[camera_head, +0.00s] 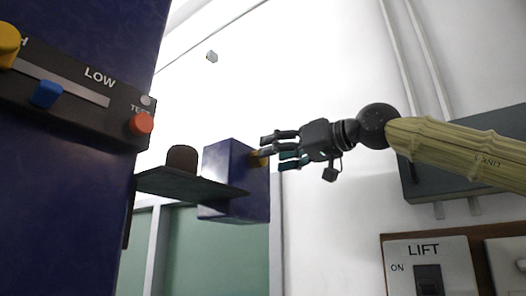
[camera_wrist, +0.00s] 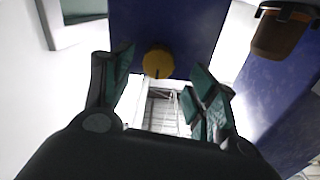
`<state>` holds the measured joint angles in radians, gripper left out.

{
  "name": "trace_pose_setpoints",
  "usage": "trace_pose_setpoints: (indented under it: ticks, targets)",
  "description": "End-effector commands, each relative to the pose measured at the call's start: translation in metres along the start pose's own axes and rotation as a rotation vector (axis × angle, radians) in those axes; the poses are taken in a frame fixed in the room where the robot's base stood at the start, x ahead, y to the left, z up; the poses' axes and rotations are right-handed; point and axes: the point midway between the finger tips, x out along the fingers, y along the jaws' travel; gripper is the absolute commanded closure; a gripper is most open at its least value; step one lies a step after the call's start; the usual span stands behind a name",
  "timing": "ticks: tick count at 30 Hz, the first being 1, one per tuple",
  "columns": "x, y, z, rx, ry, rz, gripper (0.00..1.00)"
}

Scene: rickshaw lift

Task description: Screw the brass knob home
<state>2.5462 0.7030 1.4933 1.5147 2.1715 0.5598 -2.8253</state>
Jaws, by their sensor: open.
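The brass knob (camera_wrist: 158,62) is a round yellow-gold piece on the face of a blue box (camera_wrist: 185,22). In the wrist view it lies between and just beyond my open fingertips (camera_wrist: 160,75). I cannot tell whether the fingers touch the knob.
A dark shelf (camera_head: 190,187) with a brown rounded object (camera_head: 183,159) on it juts out in front of the blue box. A blue panel with a slider (camera_head: 47,94) and a red button (camera_head: 141,124) stands at left. A LIFT switch plate (camera_head: 428,268) is at lower right.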

Motion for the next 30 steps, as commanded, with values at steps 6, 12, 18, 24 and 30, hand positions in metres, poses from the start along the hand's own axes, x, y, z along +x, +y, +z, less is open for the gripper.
trace_pose_setpoints:
  ticks: [6,12,18,24,30]
  targets:
    - [0.029,-0.001,-0.002,-0.001,-0.002,0.000,0.42]
    - [0.041,0.000,0.000,0.001,-0.001,0.000,0.42]
    - [0.043,0.001,0.001,0.001,0.000,0.000,0.42]
    - [0.043,0.001,0.001,0.001,0.000,0.000,0.58]
    - [0.043,0.001,0.001,0.001,-0.001,0.001,0.88]
